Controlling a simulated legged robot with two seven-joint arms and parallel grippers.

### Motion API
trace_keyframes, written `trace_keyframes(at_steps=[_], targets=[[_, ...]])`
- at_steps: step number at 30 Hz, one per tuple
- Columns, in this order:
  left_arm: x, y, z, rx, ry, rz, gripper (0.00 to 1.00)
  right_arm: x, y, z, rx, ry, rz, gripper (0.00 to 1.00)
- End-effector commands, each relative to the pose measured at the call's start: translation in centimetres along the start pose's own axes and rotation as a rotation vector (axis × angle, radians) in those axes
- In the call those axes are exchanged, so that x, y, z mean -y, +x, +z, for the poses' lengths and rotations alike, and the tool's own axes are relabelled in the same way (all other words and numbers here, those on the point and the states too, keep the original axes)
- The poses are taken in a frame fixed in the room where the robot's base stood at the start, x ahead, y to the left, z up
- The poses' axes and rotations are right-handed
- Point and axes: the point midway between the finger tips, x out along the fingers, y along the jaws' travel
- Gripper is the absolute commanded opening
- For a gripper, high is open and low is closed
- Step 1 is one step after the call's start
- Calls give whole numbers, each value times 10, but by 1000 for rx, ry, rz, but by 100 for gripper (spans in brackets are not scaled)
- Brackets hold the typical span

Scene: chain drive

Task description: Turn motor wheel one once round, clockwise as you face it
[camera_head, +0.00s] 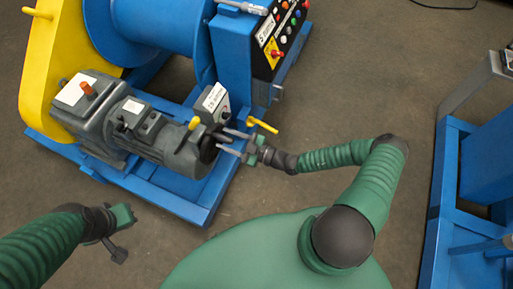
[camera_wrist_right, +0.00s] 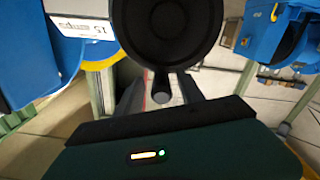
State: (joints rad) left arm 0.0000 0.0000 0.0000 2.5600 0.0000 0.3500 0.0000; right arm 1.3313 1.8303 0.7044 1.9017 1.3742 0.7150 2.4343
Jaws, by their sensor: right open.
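The grey motor (camera_head: 150,130) lies on a blue frame, with its dark motor wheel (camera_head: 208,150) at its right end. In the right wrist view the round black wheel (camera_wrist_right: 168,30) fills the top middle, and a short dark handle (camera_wrist_right: 162,85) stands out at its lower edge. My right gripper (camera_head: 223,141) is open at the wheel. Its fingers (camera_wrist_right: 162,96) lie either side of the handle; I cannot tell if they touch it. My left gripper (camera_head: 122,232) hangs over the floor at the lower left, away from the motor; its fingers do not show clearly.
A yellow lever (camera_head: 263,125) and a small grey labelled box (camera_head: 213,103) are close to my right gripper. A control panel (camera_head: 283,35) with coloured buttons stands behind. A yellow guard (camera_head: 38,70) and blue drum (camera_head: 150,25) are at left. Blue framework (camera_head: 445,190) stands at right.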

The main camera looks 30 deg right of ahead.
Motion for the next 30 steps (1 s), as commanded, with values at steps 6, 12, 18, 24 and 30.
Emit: trace_keyframes(at_steps=[6,12,18,24,30], targets=[[0,-1,0,0,0,0,0,-2,-58,2,6,-1,1,45],[0,-2,0,0,0,0,0,-1,-116,2,6,0,1,45],[0,-2,-1,0,0,0,0,-1,-150,2,4,2,1,45],[0,-2,0,0,0,0,0,0,-157,2,2,3,0,45],[0,-2,0,0,0,0,0,-1,-156,2,2,3,0,45]])
